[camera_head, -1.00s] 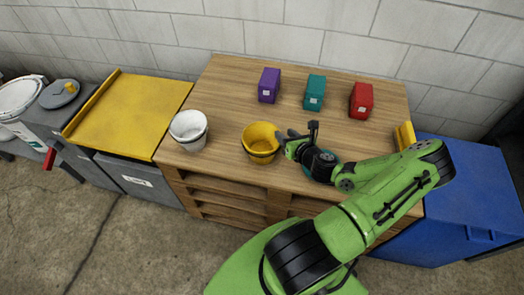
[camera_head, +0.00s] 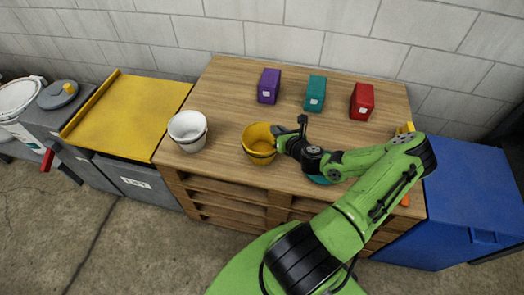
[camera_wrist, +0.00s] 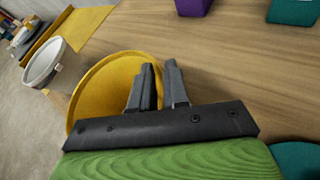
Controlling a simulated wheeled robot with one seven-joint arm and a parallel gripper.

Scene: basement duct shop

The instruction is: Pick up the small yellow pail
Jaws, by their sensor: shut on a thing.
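The small yellow pail (camera_head: 257,150) stands upright on the wooden bench, to the right of the white pail. My gripper (camera_head: 280,136) reaches it from the right and is shut on its right-hand rim. In the wrist view my gripper's two fingers (camera_wrist: 157,82) are close together across the rim of the yellow pail (camera_wrist: 100,88), one on the inner side and one on the outer side. The lower front of the pail is hidden in the wrist view by the gripper body. The pail appears to rest on the bench top.
A white pail (camera_head: 188,131) stands left of the yellow one. Purple (camera_head: 269,86), teal (camera_head: 315,94) and red (camera_head: 362,102) boxes stand along the back of the bench (camera_head: 228,88). A teal item (camera_head: 319,180) lies partly under my arm. A blue bin (camera_head: 462,200) is at right.

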